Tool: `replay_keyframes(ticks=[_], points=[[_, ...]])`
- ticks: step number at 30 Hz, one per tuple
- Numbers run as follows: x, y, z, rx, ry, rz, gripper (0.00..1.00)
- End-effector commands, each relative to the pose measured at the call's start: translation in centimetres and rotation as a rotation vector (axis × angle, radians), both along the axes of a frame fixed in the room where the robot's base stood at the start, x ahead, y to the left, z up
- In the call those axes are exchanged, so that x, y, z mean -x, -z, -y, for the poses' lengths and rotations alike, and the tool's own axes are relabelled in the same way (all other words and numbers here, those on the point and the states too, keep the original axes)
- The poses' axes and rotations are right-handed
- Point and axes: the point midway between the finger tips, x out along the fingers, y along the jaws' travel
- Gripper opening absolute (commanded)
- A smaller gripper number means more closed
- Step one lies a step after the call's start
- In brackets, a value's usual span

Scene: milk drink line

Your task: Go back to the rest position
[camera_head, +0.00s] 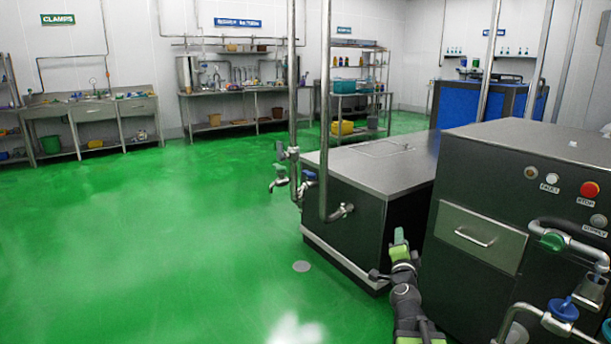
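My gripper (399,243) is at the far end of my dark arm with green parts, low and right of centre in the head view. It is in front of the dark side of a low steel-topped tank (372,168) and left of a tall steel cabinet (476,235). It is small and seen from behind, so its fingers do not show clearly. Nothing is clearly seen held in it. I cannot tell whether it touches the tank or the cabinet.
The cabinet carries a red stop button (589,189) and pipes with a blue-handled valve (563,310). Vertical pipes (328,110) stand by the tank. Steel benches (92,110) line the back wall. The green floor (150,240) on the left is clear.

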Motion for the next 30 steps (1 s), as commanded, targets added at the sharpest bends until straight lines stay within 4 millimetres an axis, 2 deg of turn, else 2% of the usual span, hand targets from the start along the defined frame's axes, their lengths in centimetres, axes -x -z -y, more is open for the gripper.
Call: replay_keyframes(ticks=[1,4,6,8,9,10,12,15,18,21,23,24,30], points=[[-0.7,0.8,-4.2,0.068,-0.110,-0.051,0.34],[-0.9,4.0,-12.2,0.229,-0.346,-0.197,0.34],[0.2,7.5,-17.2,0.350,-0.513,-0.332,0.34],[2.1,11.1,-20.4,0.456,-0.647,-0.473,0.34],[3.7,13.5,-21.7,0.519,-0.727,-0.577,0.34],[5.0,15.3,-22.2,0.564,-0.778,-0.656,0.34],[8.3,18.8,-22.2,0.647,-0.870,-0.840,0.34],[12.7,22.2,-20.2,0.716,-0.949,-1.079,0.34],[16.9,24.1,-17.9,0.749,-0.996,-1.293,0.34],[21.0,24.9,-15.9,0.748,-1.034,-1.494,0.34],[23.4,25.0,-15.4,0.718,-1.071,-1.594,0.34],[23.4,22.7,-15.5,0.715,-1.072,-1.592,0.34],[23.3,16.9,-15.5,0.717,-1.071,-1.586,0.34]])
